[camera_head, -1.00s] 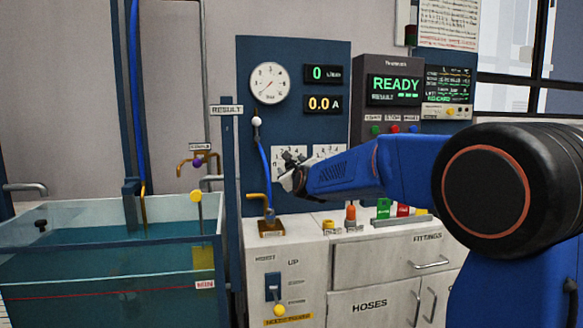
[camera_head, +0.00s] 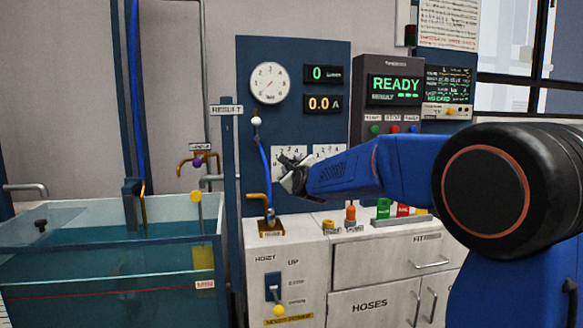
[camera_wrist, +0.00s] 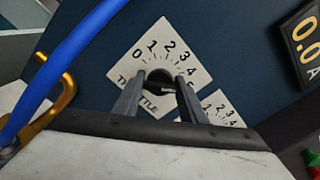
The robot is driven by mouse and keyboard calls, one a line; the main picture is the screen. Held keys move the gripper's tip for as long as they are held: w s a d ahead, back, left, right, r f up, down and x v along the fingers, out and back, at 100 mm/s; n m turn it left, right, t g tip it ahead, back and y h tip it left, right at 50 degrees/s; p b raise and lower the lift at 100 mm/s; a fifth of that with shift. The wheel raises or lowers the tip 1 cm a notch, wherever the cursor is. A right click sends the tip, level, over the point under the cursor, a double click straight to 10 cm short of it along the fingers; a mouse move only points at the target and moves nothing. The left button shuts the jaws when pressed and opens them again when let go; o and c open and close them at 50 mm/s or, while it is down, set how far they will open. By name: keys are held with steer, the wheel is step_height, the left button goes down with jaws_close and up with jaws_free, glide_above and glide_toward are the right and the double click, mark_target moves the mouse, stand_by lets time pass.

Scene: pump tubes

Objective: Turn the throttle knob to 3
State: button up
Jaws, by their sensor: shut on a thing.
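The throttle dial (camera_wrist: 153,52) is a white plate with black numbers, and it stands tilted in the wrist view; in the head view its plate (camera_head: 280,151) is partly covered by my gripper (camera_head: 290,168). The dark round throttle knob (camera_wrist: 159,75) sits at the middle of the plate. The fingertips of my gripper (camera_wrist: 160,88) are closed around the knob, one on each side. The marks 0 to 4 show above the knob; the lower right of the plate is hidden. I cannot tell which number the knob points to.
A second numbered dial (camera_wrist: 222,108) is close on the right. A blue hose (camera_wrist: 62,62) and a brass pipe (camera_wrist: 57,88) are close on the left. The water tank (camera_head: 110,240) stands at left. The screen (camera_head: 396,86) reads READY.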

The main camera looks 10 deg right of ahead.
steer(key=n, duration=0.5)
steer(key=shift+n, duration=0.3)
steer(key=shift+f+n, duration=0.1)
steer(key=shift+n, duration=2.1)
steer(key=o, duration=1.1)
steer(key=shift+a, duration=0.1)
steer(key=shift+c, duration=0.2)
steer(key=shift+s, duration=0.1)
steer(key=s, duration=1.7)
